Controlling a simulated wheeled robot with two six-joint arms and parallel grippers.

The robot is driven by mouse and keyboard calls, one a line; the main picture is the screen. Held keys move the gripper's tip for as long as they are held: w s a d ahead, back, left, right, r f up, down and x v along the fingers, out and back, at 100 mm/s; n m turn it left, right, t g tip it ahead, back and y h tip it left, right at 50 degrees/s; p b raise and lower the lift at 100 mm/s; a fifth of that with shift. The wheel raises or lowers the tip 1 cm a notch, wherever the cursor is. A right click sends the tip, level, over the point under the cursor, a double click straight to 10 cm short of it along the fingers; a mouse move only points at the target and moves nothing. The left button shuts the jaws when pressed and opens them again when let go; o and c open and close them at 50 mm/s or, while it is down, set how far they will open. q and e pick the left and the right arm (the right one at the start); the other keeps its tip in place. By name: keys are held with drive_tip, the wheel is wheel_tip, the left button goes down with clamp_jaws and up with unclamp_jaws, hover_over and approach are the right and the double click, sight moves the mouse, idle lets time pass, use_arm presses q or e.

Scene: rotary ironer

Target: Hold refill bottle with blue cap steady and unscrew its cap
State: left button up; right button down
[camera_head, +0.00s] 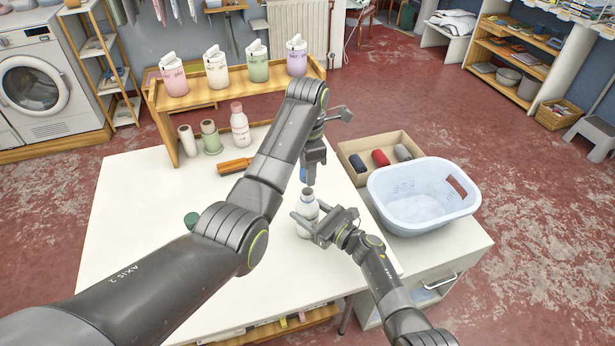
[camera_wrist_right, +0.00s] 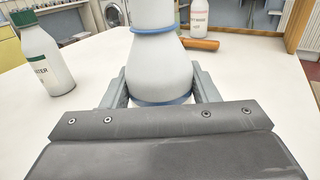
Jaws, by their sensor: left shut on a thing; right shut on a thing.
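The white refill bottle (camera_head: 307,218) stands upright on the white table near its right edge. My right gripper (camera_head: 321,222) is shut around its body from the lower right. The right wrist view shows the bottle (camera_wrist_right: 166,78) between both fingers, with blue bands; its top is cut off. My left gripper (camera_head: 312,180) points down directly over the bottle and is shut on the blue cap (camera_head: 303,174), of which only a small part shows. The bottle's greyish neck shows just below the left gripper. Whether cap and neck still touch is hard to tell.
A green-capped bottle (camera_wrist_right: 45,58) stands left of the held one, mostly hidden by my left arm in the head view. A pale blue basin (camera_head: 420,200) and a tray of rolls (camera_head: 350,146) are at right. An orange-handled tool (camera_head: 236,166) lies behind.

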drive_tip(key=shift+c, duration=2.2)
unclamp_jaws()
drive_tip(key=shift+s+d, duration=0.1)
drive_tip(key=v, duration=1)
drive_tip(key=shift+s+d+f+b, duration=0.1)
drive_tip(key=shift+s+d+b, duration=0.1)
drive_tip(key=shift+d+b, duration=0.15)
drive_tip(key=shift+s+d, duration=0.3)
drive_tip(key=shift+d, duration=0.1)
